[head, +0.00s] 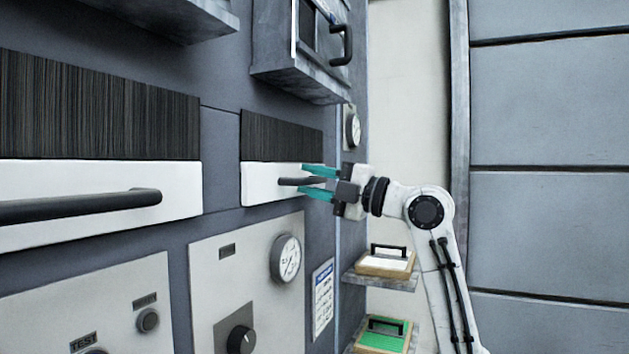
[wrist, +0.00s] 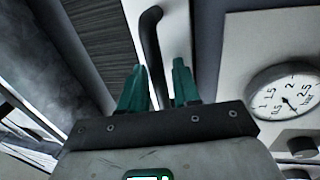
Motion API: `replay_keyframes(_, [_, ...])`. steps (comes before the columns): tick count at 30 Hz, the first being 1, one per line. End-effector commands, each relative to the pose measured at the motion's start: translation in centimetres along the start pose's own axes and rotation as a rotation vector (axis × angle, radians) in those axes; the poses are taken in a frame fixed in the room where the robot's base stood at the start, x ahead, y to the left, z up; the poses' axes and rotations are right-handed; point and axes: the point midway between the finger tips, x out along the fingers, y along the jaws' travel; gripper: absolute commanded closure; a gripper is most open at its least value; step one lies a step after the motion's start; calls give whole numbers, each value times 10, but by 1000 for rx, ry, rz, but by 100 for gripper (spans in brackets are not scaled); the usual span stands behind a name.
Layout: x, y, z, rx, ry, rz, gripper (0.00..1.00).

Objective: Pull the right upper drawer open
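The right upper drawer (head: 262,190) has a white front below a dark ribbed panel and looks shut in the head view. Its dark bar handle (head: 289,181) sticks out from the front, and the handle also shows in the wrist view (wrist: 151,40). My gripper (head: 319,181) is at the right end of this handle, with one teal finger above it and one below. In the wrist view my gripper (wrist: 158,85) has its fingers apart on either side of the bar, with gaps showing. The fingers hide part of the handle's right end in the head view.
A wider drawer (head: 110,215) with a dark handle is at the left. A cabinet box (head: 305,60) juts out above. A gauge panel (head: 225,275) is below. Shelves with a white-topped box (head: 387,260) and a green-topped box (head: 382,336) are under my arm.

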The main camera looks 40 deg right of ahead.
Motion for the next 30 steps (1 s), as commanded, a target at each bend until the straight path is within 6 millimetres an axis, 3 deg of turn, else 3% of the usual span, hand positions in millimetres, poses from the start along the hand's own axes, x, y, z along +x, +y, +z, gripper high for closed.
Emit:
replay_keyframes(9, [0,0,0,0,0,-1,100])
replay_keyframes(23, [-1,-1,0,0,0,-1,100])
replay_keyframes(30, [-20,0,0,-2,-2,0,100])
